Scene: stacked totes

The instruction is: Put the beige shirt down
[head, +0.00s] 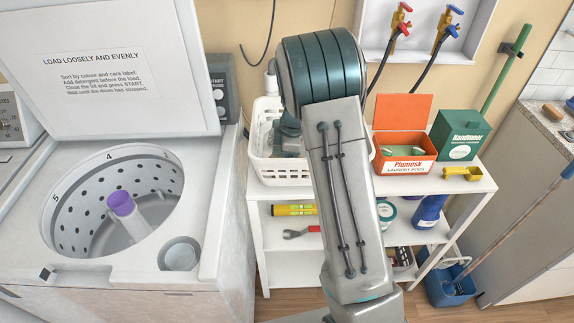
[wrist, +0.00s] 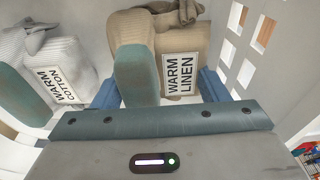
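The beige shirt (wrist: 203,47) is a folded bundle with a "WARM LINEN" label and a teal part on its left side, in the wrist view. My gripper (wrist: 160,92) has its blue fingers on either side of the bundle, apparently against it, so it looks shut on the shirt. The fingertips are mostly hidden. A white basket (head: 285,172) with slotted walls stands on the shelf top in the head view; my wrist reaches down into it. In the head view the shirt is hidden. Whether the shirt touches the basket floor cannot be told.
A pale grey bundle labelled "WARM COTTON" (wrist: 75,58) lies left of the shirt. The basket's wall (wrist: 240,50) is close on the right. An orange box (head: 405,145) and a green box (head: 460,134) stand right of the basket; an open washer (head: 215,200) is left.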

